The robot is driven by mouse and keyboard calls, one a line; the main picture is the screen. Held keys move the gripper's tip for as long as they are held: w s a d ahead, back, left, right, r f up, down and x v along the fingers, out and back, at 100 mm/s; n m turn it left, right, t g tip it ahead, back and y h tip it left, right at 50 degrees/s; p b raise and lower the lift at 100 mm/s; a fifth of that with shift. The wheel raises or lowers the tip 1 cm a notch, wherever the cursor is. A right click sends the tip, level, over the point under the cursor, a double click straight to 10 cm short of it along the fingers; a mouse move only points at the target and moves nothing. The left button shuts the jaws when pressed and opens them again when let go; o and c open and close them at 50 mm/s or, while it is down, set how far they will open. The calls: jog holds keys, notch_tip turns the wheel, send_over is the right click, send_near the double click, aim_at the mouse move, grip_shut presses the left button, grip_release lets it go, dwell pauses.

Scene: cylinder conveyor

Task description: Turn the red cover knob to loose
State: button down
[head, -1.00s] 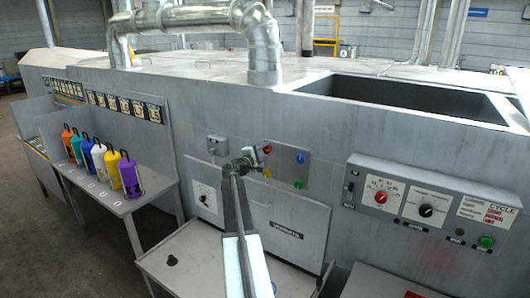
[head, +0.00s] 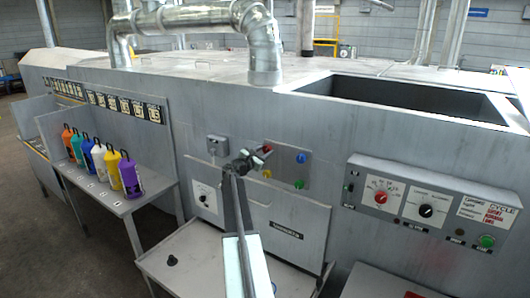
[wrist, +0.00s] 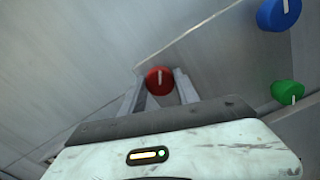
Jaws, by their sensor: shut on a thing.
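The red cover knob (wrist: 160,80) shows in the wrist view with a pale line across its face, running nearly straight up and down. My gripper (wrist: 158,86) has one finger on each side of the knob and is shut on it. In the head view my gripper (head: 261,156) is at the left part of the small knob panel (head: 284,168). There my gripper mostly hides the red knob. I cannot read any loose or tight marking.
A blue knob (head: 301,157) and a green knob (head: 299,184) sit right of my gripper, and a yellow knob (head: 267,174) just below it. A control box (head: 430,205) is further right. Several coloured bottles (head: 110,165) stand on the left shelf.

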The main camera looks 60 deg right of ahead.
jog(key=n, duration=0.4)
jog(key=shift+n, duration=0.3)
dwell(0.3)
jog(key=c, duration=0.9)
grip_release()
jog(key=a, duration=0.7)
jog(key=shift+a, duration=0.4)
jog(key=shift+w, duration=0.1)
